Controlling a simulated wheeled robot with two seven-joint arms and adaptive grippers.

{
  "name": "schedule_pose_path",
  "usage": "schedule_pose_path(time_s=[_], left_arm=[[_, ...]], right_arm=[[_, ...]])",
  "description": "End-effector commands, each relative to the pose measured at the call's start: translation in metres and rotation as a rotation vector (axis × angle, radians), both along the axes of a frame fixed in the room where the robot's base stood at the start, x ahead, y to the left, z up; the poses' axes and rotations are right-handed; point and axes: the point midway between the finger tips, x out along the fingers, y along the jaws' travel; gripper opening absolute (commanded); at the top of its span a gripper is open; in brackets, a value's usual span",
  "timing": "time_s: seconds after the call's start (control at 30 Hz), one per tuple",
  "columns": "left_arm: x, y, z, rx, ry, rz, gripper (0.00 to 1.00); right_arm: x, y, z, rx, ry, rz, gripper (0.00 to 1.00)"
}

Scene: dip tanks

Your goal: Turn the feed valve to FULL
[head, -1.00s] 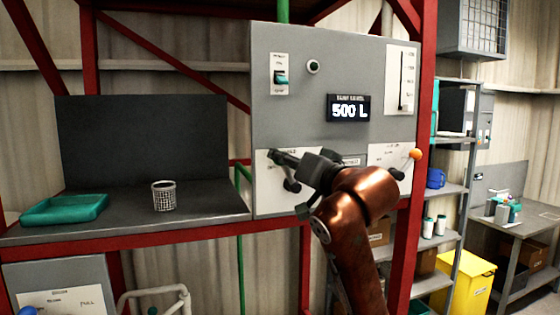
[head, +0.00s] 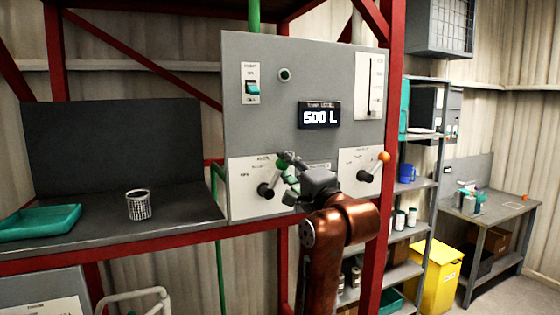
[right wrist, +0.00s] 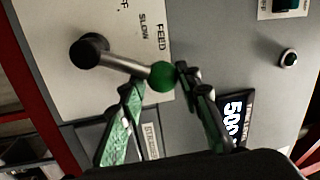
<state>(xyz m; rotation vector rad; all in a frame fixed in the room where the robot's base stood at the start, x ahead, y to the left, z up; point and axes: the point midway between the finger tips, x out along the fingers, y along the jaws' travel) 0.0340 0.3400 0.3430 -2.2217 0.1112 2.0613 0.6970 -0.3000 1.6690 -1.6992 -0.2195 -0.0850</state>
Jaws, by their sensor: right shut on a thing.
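The feed valve (head: 265,190) is a dark hub with a metal lever and a green ball knob (right wrist: 162,77), on a white plate of the grey panel. In the right wrist view the lever (right wrist: 125,63) points past the SLOW mark (right wrist: 143,25), away from the partly cut-off OFF mark. In the head view it leans up and right from the hub. I see no FULL mark. My right gripper (head: 288,172) is shut on the green knob, with its fingers (right wrist: 172,95) on either side. My left gripper is out of view.
A second valve (head: 372,167) with an orange knob is close to the right of my right arm. The display (head: 320,116) reads 500 L. A toggle switch (head: 252,88) sits above. A mesh basket (head: 139,205) and a teal tray (head: 38,222) are on the left bench.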

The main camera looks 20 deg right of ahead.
Motion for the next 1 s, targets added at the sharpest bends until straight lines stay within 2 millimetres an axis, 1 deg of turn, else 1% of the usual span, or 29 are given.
schedule_pose_path(time_s=[0.03,0.2,0.4,0.63,1.0], left_arm=[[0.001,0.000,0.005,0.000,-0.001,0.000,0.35],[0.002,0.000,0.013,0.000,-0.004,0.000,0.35],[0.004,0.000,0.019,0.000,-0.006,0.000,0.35],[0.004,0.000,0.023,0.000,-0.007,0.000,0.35],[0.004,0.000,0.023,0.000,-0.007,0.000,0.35]], right_arm=[[0.001,0.004,-0.001,0.040,0.006,0.014,0.00],[0.002,-0.004,-0.007,0.166,0.010,0.014,0.00],[0.002,-0.010,-0.012,0.271,0.011,0.014,0.00],[0.001,-0.015,-0.015,0.335,0.010,0.012,0.00],[0.001,-0.017,-0.018,0.351,0.013,0.009,0.00]])
